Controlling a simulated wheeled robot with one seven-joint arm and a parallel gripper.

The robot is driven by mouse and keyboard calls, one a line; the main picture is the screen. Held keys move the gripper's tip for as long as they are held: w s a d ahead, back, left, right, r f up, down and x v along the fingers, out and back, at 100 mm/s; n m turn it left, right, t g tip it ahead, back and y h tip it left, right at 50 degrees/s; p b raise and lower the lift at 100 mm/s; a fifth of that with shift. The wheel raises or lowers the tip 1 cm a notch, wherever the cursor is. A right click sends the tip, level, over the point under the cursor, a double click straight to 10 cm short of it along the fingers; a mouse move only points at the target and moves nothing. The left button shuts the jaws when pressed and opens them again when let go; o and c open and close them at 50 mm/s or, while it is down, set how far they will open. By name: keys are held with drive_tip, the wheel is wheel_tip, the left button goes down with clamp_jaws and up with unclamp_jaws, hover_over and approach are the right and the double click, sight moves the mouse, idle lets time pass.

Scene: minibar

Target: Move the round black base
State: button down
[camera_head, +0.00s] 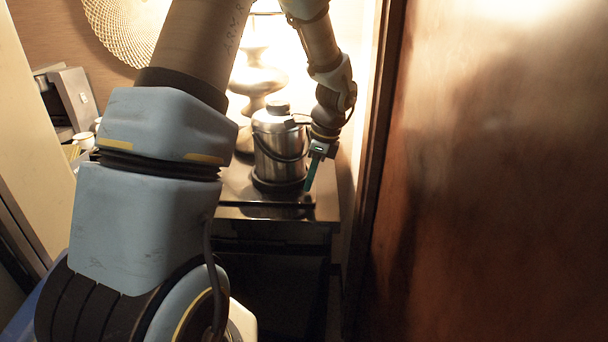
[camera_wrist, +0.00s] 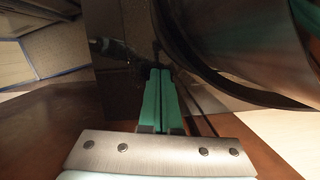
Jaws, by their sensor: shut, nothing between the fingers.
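The round black base (camera_head: 276,185) sits on the dark counter in the head view. I cannot tell whether the fingers touch the base.
The dark counter (camera_head: 235,190) is narrow, with its front edge close to the base. A lit lamp (camera_head: 257,80) stands behind the jug. A wooden panel (camera_head: 490,180) rises on the right. White cups (camera_head: 84,140) and a grey box (camera_head: 75,98) are at the left.

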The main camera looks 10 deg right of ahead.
sight(262, 184)
drive_tip(key=shift+w+a, duration=0.2)
drive_tip(key=shift+a, duration=0.45)
drive_tip(key=w+a+p, duration=0.1)
drive_tip(key=a, duration=0.2)
drive_tip(key=w+a+p, duration=0.1)
drive_tip(key=a, duration=0.2)
drive_tip(key=w+a+p, duration=0.1)
drive_tip(key=a, duration=0.3)
drive_tip(key=shift+w, duration=0.3)
